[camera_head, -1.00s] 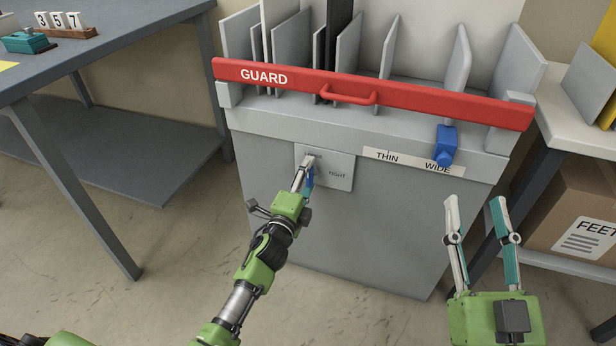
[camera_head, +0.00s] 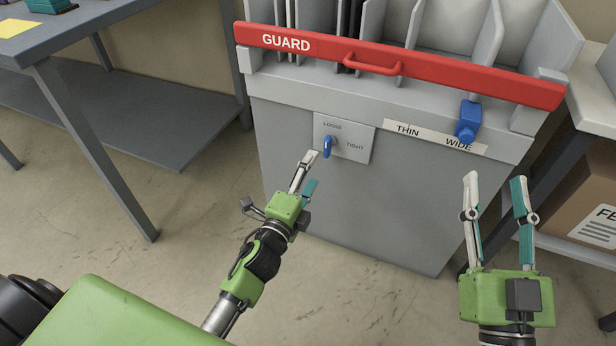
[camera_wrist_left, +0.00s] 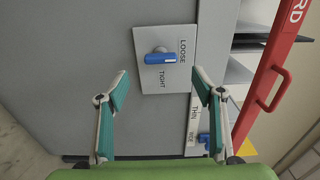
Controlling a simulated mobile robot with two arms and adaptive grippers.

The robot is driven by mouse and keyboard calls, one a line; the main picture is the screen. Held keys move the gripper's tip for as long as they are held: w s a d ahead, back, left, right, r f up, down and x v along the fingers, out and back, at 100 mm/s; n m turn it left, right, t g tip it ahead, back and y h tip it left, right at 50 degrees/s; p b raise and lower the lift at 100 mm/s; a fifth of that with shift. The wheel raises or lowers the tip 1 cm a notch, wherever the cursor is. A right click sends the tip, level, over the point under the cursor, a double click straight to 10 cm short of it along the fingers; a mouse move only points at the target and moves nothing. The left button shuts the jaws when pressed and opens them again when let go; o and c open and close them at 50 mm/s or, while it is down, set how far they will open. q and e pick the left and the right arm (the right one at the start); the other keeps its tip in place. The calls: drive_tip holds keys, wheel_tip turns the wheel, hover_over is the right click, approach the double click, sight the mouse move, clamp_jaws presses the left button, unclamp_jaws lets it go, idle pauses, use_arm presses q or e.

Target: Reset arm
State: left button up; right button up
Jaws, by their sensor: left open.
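My left gripper (camera_head: 309,172) is open and empty, in front of the machine's grey front face and just below the blue knob (camera_head: 327,146). The knob sits on a plate (camera_head: 355,137) marked LOOSE and TIGHT, and its handle points up toward LOOSE in the head view. In the left wrist view the knob (camera_wrist_left: 160,58) lies ahead of the two spread fingers (camera_wrist_left: 162,88), apart from them. My right gripper (camera_head: 495,182) is open and empty, to the right, in front of the lower right of the machine.
A red GUARD bar (camera_head: 440,76) crosses the machine's top, in front of upright grey dividers. A blue slider (camera_head: 467,120) stands at the WIDE end of the THIN–WIDE strip. A grey table (camera_head: 90,35) is at left, a shelf with a cardboard box (camera_head: 577,200) at right.

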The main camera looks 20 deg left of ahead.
use_arm(q)
drive_tip(key=shift+s, duration=0.8)
